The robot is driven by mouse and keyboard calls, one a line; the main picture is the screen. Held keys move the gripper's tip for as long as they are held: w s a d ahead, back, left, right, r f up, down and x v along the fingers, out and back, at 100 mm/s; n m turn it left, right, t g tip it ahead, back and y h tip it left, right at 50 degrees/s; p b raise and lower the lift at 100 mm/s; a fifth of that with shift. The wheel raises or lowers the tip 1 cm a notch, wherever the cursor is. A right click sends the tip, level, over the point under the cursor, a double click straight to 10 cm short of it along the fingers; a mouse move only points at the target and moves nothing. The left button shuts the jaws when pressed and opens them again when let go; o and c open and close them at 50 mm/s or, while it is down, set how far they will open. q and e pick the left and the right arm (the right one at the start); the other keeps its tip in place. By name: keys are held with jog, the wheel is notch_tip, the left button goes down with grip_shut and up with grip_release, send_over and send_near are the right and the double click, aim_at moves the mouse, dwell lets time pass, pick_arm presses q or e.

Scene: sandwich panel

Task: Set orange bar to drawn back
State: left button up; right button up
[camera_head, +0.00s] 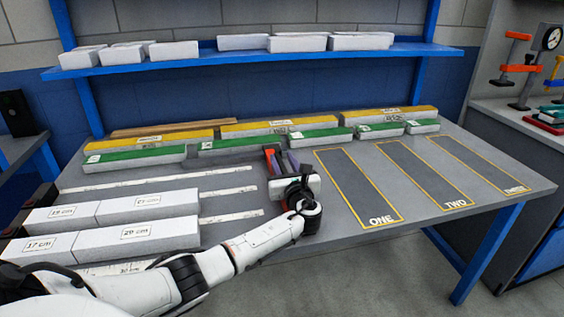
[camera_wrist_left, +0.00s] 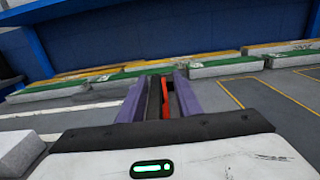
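My left gripper (camera_head: 288,162) reaches over the table's middle, its arm coming in from the lower left. Its purple fingers also show in the left wrist view (camera_wrist_left: 165,88), pointing away from the camera and standing a little apart. The orange bar (camera_head: 274,163) shows just left of the fingers in the head view. In the left wrist view an upright part of the orange bar (camera_wrist_left: 166,104) shows in the narrow gap between the fingers. I cannot tell whether the fingers press on it. Its lower part is hidden. My right gripper is in neither view.
Several white blocks with length labels (camera_head: 148,206) lie at the left. Green-topped (camera_head: 135,158) and yellow-topped blocks (camera_head: 278,124) line the back. Outlined zones ONE (camera_head: 355,185), TWO (camera_head: 425,172) and THREE (camera_head: 478,165) are empty at the right. A blue shelf (camera_head: 240,54) hangs above.

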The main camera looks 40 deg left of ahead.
pick_arm(q)
jog(key=shift+s, duration=0.1)
jog(key=p+v, duration=0.1)
jog(key=v, duration=0.8)
jog(key=shift+s+d, duration=0.2)
jog(key=shift+d, duration=0.15)
jog(key=shift+s+d, duration=0.1)
jog(key=shift+d, duration=0.05)
